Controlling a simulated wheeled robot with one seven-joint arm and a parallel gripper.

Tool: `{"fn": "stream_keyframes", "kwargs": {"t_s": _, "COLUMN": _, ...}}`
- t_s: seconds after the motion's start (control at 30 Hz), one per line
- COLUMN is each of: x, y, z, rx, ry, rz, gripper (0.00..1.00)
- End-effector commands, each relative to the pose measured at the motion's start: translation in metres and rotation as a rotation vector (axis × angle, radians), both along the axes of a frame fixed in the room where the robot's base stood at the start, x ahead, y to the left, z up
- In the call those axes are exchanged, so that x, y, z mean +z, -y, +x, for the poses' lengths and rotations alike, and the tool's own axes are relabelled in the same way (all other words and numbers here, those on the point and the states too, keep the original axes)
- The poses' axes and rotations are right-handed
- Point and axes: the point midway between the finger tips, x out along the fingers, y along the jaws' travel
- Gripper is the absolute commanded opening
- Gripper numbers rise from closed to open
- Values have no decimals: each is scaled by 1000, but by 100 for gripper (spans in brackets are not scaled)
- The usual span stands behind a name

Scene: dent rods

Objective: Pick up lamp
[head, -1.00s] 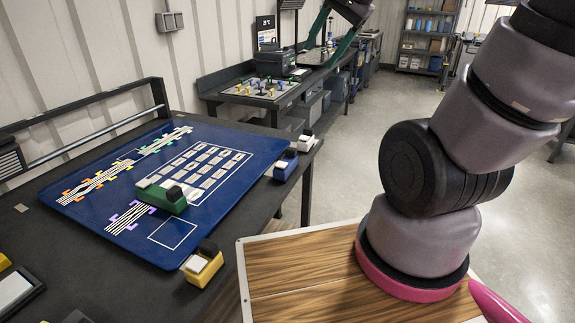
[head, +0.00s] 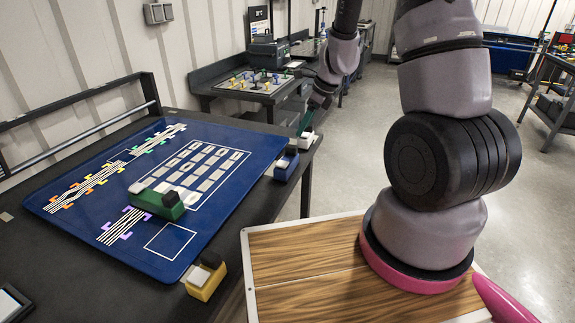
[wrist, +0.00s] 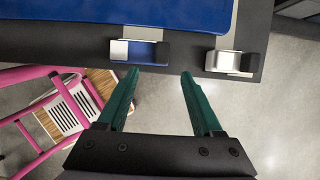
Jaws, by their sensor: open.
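I cannot make out anything that is plainly a lamp. Small blocks with white and black tops sit along the table's near right edge: a yellow one (head: 205,278), a blue one (head: 286,165) and a white one (head: 307,141). The blue block (wrist: 140,51) and the white block (wrist: 236,62) also show in the wrist view, just beyond my fingertips. My gripper (wrist: 160,72) is open and empty, its green fingers spread and pointing at the table edge. In the head view it is partly hidden near the table's far right corner.
A blue board (head: 110,235) with printed lines covers much of the dark table (head: 60,285). A green block (head: 157,204) stands on it. A second bench (head: 215,88) with a tray of small colored pieces stands behind. Open floor lies to the right.

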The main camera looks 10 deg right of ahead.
Motion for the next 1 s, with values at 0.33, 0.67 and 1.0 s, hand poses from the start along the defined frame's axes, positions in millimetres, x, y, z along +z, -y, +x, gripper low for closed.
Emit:
{"fn": "stream_keyframes", "kwargs": {"t_s": 0.33, "x": -36, "y": -13, "z": 9, "rx": 2, "ry": 0, "rz": 0, "gripper": 68}}
{"fn": "stream_keyframes", "kwargs": {"t_s": 0.67, "x": -75, "y": -29, "z": 23, "rx": 3, "ry": -1, "rz": 0, "gripper": 68}}
{"fn": "stream_keyframes", "kwargs": {"t_s": 1.0, "x": -79, "y": -31, "z": 25, "rx": 4, "ry": 2, "rz": 0, "gripper": 56}}
